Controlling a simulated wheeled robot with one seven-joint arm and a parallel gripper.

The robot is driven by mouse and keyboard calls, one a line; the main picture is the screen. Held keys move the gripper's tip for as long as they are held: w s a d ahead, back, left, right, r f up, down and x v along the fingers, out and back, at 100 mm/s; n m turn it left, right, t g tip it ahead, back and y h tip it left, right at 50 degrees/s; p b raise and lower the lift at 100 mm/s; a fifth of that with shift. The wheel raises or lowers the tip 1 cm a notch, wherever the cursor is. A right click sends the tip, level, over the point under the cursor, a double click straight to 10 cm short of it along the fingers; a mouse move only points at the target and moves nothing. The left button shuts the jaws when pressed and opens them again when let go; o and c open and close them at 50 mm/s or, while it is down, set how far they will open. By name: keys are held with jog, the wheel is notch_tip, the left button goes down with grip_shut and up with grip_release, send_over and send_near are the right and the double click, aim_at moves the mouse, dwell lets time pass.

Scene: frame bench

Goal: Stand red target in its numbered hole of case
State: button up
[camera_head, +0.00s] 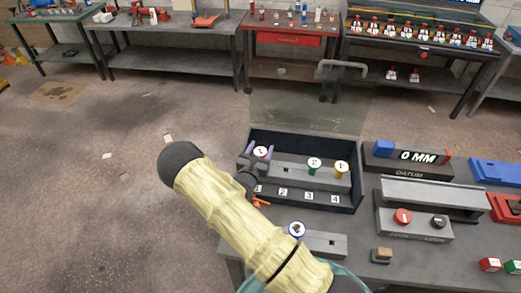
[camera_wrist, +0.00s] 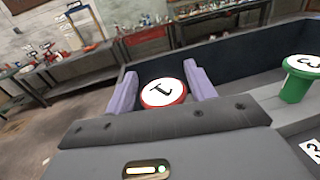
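The red target (camera_head: 262,151), a white disc with a red rim and a 1, stands at the left end of the dark case (camera_head: 355,195), above the 1 label. Its disc is level with its neighbours, so it appears seated; its stem and hole are hidden. My gripper (camera_head: 256,158) is around it, purple fingers on either side. In the wrist view the red-rimmed disc (camera_wrist: 163,92) lies between the fingers, with a narrow gap on the right, so the gripper (camera_wrist: 163,85) looks slightly open.
A green target (camera_head: 314,162) and a yellow target (camera_head: 341,167) stand to the right in the case. A blue-rimmed target (camera_head: 297,229) stands at a grey block in front. A DATUM block (camera_head: 408,158) and a block with red and black buttons (camera_head: 415,222) are to the right.

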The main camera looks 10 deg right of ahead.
jog(key=o, duration=0.3)
jog(key=shift+f, duration=0.1)
jog(key=shift+s+f, duration=0.1)
jog(key=shift+s+a+f, duration=0.1)
jog(key=shift+s+a, duration=0.05)
jog(key=b+v, duration=0.5)
jog(key=v, duration=1.1)
jog(key=shift+s+r, duration=0.3)
jog(key=shift+s, duration=0.05)
jog(key=shift+a, duration=0.25)
